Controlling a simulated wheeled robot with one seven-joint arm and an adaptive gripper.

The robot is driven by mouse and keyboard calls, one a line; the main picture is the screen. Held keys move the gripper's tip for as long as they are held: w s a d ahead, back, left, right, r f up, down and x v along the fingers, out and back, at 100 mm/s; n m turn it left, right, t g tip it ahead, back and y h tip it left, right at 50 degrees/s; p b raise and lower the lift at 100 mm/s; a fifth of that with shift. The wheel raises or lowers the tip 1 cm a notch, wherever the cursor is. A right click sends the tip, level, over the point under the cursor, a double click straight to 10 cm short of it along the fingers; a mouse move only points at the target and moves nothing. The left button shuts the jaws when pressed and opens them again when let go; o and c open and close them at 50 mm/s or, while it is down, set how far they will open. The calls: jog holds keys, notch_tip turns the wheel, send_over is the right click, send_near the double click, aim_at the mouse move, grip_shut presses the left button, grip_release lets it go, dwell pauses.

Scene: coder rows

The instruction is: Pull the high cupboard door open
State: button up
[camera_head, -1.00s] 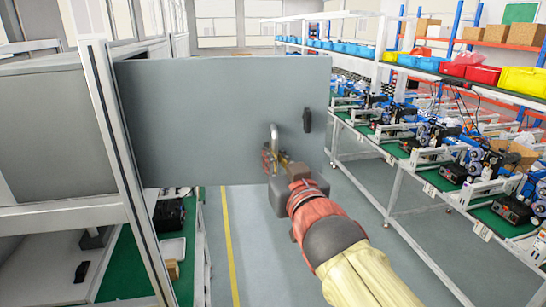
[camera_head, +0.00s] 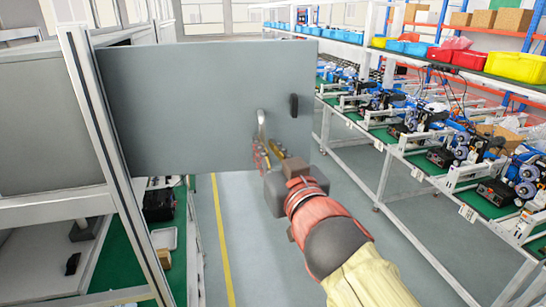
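The high cupboard door (camera_head: 190,105) is a flat grey panel. It stands swung well out from the cupboard frame on the left, with its broad face toward me. A small black handle (camera_head: 294,105) sits upright near the door's free right edge. My gripper (camera_head: 264,140) is in front of the door's lower right part, left of and below the black handle and apart from it in the picture. A pale, curved piece shows at its tip. I cannot tell whether the gripper touches the door or how far its fingers are spread.
The cupboard's metal frame post (camera_head: 112,150) stands at the left. A green-topped shelf (camera_head: 130,255) lies below the door. A long workbench with several machines (camera_head: 440,135) runs along the right. Grey floor with a yellow line (camera_head: 222,240) lies between.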

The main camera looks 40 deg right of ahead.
jog(key=shift+v, duration=1.75)
jog(key=shift+f, duration=0.1)
